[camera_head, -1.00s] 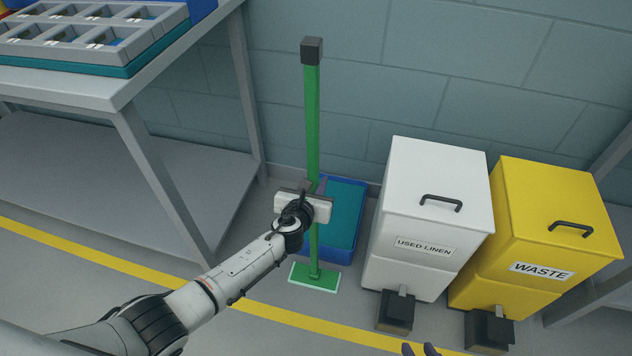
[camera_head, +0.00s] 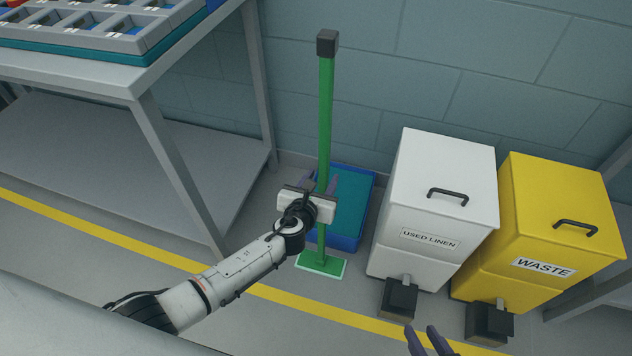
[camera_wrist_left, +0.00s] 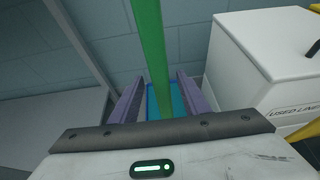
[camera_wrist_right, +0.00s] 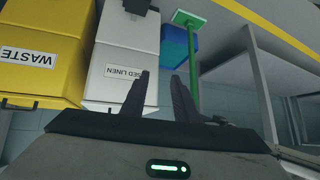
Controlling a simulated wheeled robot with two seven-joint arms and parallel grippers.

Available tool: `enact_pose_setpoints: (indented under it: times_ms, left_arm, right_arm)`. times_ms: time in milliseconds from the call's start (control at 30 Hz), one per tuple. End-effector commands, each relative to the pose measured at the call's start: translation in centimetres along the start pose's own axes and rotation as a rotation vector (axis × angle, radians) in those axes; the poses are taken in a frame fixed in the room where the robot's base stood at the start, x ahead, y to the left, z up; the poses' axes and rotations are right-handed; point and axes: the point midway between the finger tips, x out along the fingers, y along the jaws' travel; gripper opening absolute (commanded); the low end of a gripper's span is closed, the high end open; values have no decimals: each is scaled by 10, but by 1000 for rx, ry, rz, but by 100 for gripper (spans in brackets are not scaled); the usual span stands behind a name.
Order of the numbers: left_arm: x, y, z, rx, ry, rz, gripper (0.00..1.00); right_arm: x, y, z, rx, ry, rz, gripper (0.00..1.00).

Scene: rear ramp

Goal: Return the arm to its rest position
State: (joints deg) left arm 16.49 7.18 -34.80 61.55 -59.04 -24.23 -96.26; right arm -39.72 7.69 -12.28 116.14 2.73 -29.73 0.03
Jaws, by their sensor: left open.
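My left gripper (camera_head: 321,180) is open, with its purple fingers pointing toward the wall at the green pole (camera_head: 326,120). In the left wrist view the pole (camera_wrist_left: 151,45) runs down between the two spread fingers (camera_wrist_left: 157,84) without either finger touching it. How far it is beyond the fingertips is unclear. The pole stands upright on a green base plate (camera_head: 320,265) and has a dark block (camera_head: 327,42) on top. My right gripper (camera_head: 421,328) shows only as fingers at the bottom edge. In the right wrist view its fingers (camera_wrist_right: 160,74) are apart and empty.
A blue bin (camera_head: 352,205) stands behind the pole. A white USED LINEN bin (camera_head: 445,170) and yellow WASTE bin (camera_head: 560,200), with dark pedals, stand right. A grey table (camera_head: 120,88) bearing a tray is left. Floor around the yellow line (camera_head: 130,240) is clear.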

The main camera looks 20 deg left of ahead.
Motion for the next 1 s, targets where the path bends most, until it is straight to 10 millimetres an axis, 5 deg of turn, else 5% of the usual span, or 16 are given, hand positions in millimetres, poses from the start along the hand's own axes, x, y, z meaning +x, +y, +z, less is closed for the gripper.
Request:
enact_pose_setpoints:
  times_ms: [200,633,767,1000]
  left_arm:
    - [-44,0,4,0,0,-1,42]
    - [-71,-2,-7,-117,26,-2,42]
    - [-105,-5,-38,-556,121,16,42]
    - [-207,-5,-91,-1812,313,222,42]
  right_arm:
    - [-13,-2,-13,-2,-6,3,28]
    - [-16,-3,-16,-2,-8,5,28]
    - [-20,-2,-18,-1,-9,6,28]
    - [-27,-1,-22,2,-12,10,28]
